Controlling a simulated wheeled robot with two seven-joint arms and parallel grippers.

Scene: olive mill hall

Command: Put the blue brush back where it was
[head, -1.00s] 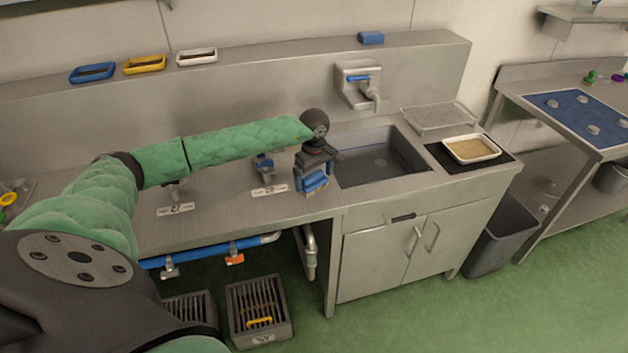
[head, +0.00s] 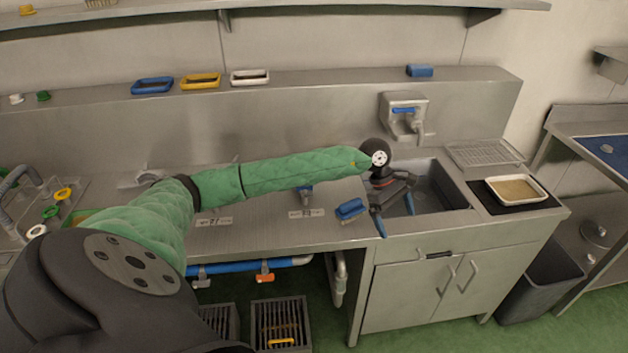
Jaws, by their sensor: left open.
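A small blue block-like thing, which looks like the blue brush (head: 351,209), lies on the steel counter (head: 270,237) just left of the sink (head: 440,190). Its bristles cannot be made out. My left gripper (head: 393,211) is open and empty, to the right of the brush and apart from it, over the sink's left edge. Its two blue-tipped fingers point down and toward me. My right gripper is not in view.
A small label plate (head: 307,213) lies left of the brush. The ledge behind holds a blue tray (head: 152,86), a yellow tray (head: 201,81), a white tray (head: 249,77) and a blue block (head: 420,71). A wall tap (head: 405,112) hangs above the sink.

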